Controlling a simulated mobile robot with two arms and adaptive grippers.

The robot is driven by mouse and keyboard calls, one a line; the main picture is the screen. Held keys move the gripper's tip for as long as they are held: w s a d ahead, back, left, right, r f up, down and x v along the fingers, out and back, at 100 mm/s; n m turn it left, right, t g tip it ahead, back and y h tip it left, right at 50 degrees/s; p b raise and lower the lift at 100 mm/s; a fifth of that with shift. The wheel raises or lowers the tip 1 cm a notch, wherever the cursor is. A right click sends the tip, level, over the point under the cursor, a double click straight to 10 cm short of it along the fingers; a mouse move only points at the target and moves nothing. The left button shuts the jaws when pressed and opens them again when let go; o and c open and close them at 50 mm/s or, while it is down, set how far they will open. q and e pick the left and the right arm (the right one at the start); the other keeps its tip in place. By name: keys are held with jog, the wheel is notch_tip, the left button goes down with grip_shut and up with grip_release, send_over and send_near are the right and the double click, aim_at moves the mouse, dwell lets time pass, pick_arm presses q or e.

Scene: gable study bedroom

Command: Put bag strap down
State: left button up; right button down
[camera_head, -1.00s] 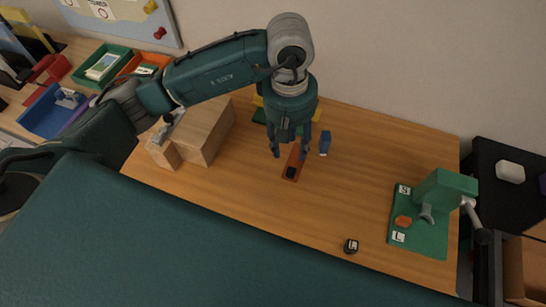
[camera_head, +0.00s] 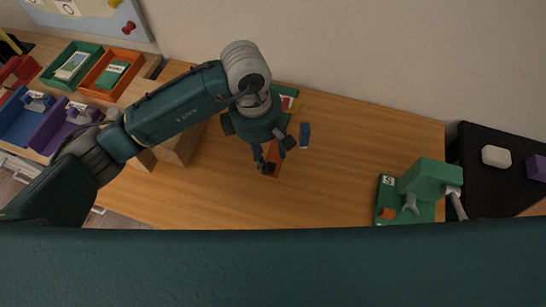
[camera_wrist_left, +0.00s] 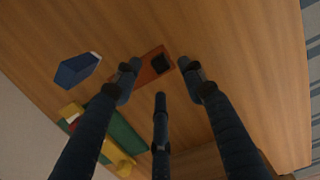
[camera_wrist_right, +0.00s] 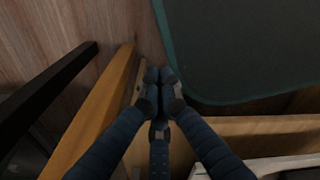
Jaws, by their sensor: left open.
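A flat orange-brown strip with a black end piece, which looks like the bag strap (camera_head: 275,157), lies on the wooden table. My left gripper (camera_head: 271,153) is over it with its fingers spread. In the left wrist view the strap (camera_wrist_left: 147,75) shows between and beyond the fingertips (camera_wrist_left: 160,72), its black end in the gap. The fingers do not grip it. Part of the strap is hidden by the gripper. My right gripper (camera_wrist_right: 160,75) shows only in the right wrist view, fingertips together and nothing clearly between them.
A blue block (camera_head: 305,134) stands close right of the left gripper. Green and yellow pieces (camera_wrist_left: 118,140) lie behind it. A wooden box (camera_head: 180,148) is to the left, coloured trays (camera_head: 112,73) beyond. A green stand (camera_head: 428,180) is at right. The table between is clear.

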aim_at(270, 165)
pick_arm(q)
jog(key=f, duration=0.2)
jog(key=f+p, duration=0.1)
jog(key=f, duration=0.1)
jog(key=shift+s+d+f, duration=0.15)
jog(key=shift+d+f, duration=0.05)
jog(key=shift+f, duration=0.4)
grip_shut()
pick_arm(e)
jog(key=shift+w+d+r, duration=0.2)
jog(key=shift+w+r, duration=0.45)
jog(key=shift+r, duration=0.2)
pick_arm(q)
jog(key=shift+r, duration=0.1)
